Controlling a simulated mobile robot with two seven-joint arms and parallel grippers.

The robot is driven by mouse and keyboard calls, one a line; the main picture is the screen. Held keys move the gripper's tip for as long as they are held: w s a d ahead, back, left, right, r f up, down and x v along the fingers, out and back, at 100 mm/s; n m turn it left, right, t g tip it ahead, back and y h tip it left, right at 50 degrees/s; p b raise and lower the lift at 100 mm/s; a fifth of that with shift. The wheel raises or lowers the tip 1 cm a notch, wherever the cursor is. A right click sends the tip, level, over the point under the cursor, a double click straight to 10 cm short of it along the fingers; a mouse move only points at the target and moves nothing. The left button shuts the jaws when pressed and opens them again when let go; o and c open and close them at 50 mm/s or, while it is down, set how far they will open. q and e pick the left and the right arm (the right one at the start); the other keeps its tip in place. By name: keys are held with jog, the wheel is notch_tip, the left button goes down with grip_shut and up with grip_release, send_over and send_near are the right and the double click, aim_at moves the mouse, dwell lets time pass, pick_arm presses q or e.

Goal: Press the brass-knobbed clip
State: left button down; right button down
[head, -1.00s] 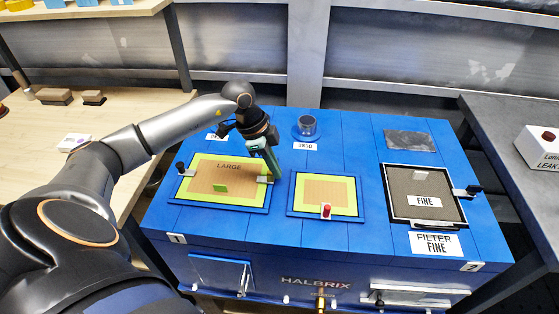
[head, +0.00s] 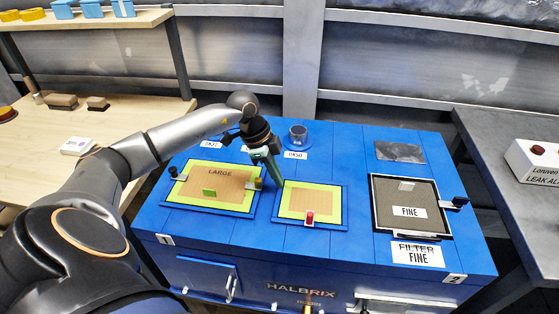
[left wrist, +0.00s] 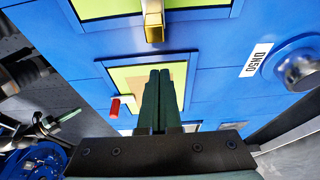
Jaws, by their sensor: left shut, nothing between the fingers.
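The brass-knobbed clip (head: 257,184) sits at the right edge of the panel marked LARGE (head: 205,172). In the left wrist view its brass knob (left wrist: 154,33) shows at the top, beyond my fingertips. My left gripper (head: 279,182) is shut and empty. Its tips are to the right of the clip, near the smaller panel's upper left corner, apart from the clip. In the left wrist view the shut fingers (left wrist: 160,72) overlap the smaller panel; I cannot tell their height above it. My right gripper is not in view.
The smaller green-edged panel (head: 292,209) carries a red knob (head: 310,216). Black clips stand left of the LARGE panel (head: 177,174) and right of the FINE panel (head: 455,203). A round port (head: 298,136) rises behind the gripper. The blue top between the smaller and FINE panels is clear.

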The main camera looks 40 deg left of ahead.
pick_arm(q)
jog(key=v, duration=1)
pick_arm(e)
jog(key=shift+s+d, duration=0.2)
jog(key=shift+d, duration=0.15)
